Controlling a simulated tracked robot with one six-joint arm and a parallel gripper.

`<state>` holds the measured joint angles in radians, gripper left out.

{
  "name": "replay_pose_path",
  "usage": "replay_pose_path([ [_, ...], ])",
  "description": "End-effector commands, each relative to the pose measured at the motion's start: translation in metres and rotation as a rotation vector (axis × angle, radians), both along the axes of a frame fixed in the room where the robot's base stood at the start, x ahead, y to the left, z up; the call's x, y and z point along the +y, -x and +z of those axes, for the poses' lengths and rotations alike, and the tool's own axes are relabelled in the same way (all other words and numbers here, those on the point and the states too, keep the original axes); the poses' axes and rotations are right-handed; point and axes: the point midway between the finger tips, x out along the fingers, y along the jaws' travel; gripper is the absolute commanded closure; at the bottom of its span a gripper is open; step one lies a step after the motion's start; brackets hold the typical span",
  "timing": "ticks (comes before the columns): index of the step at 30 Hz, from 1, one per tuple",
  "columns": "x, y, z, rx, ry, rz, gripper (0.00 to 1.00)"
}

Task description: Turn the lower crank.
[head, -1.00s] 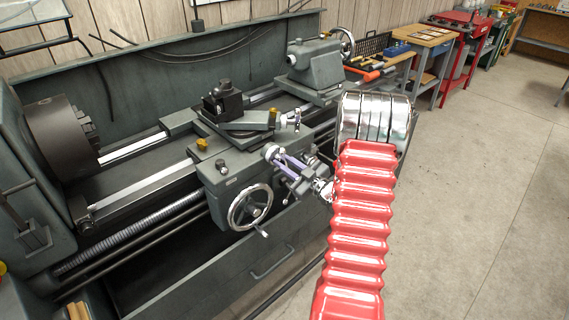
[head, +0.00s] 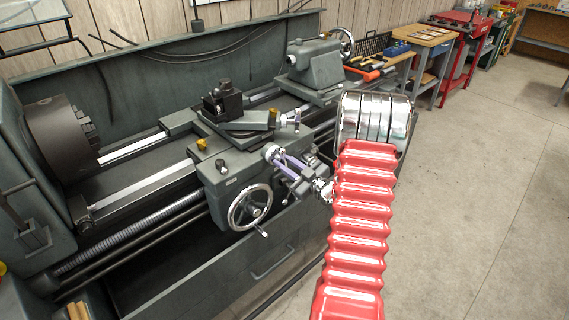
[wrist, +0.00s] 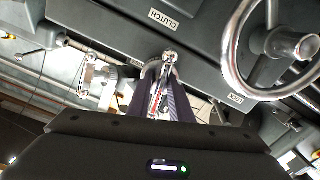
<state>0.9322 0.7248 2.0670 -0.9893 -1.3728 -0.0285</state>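The lower crank (head: 272,152) is a small chrome handle on the front of the lathe carriage, below and left of an upper chrome crank (head: 292,118). My gripper (head: 275,158) is at the lower crank, its purplish fingers reaching up and left to it. In the wrist view the fingers (wrist: 160,82) run up to a chrome knob (wrist: 169,56) with a little space between them. Their tips are at the chrome, but I cannot tell whether they press on it. The crank's hub is largely hidden behind the fingers.
A large handwheel (head: 250,207) stands out from the carriage front, left of and below my gripper; it shows close by in the wrist view (wrist: 229,52). The tool post (head: 222,102) sits above on the carriage. Concrete floor (head: 480,200) is clear to the right.

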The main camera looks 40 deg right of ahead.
Motion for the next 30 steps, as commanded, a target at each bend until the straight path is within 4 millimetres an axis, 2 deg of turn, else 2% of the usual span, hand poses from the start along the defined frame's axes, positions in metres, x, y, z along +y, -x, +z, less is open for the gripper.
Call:
replay_pose_path([
  [4, 0.000, 0.000, 0.001, -0.001, 0.001, 0.000, 0.72],
  [11, 0.000, 0.000, 0.000, 0.000, 0.001, 0.000, 0.72],
  [16, -0.001, 0.009, 0.000, 0.000, 0.001, -0.001, 0.72],
  [20, -0.002, 0.024, 0.000, 0.000, 0.001, -0.003, 0.72],
  [30, -0.004, 0.079, 0.000, 0.000, 0.001, -0.004, 0.72],
])
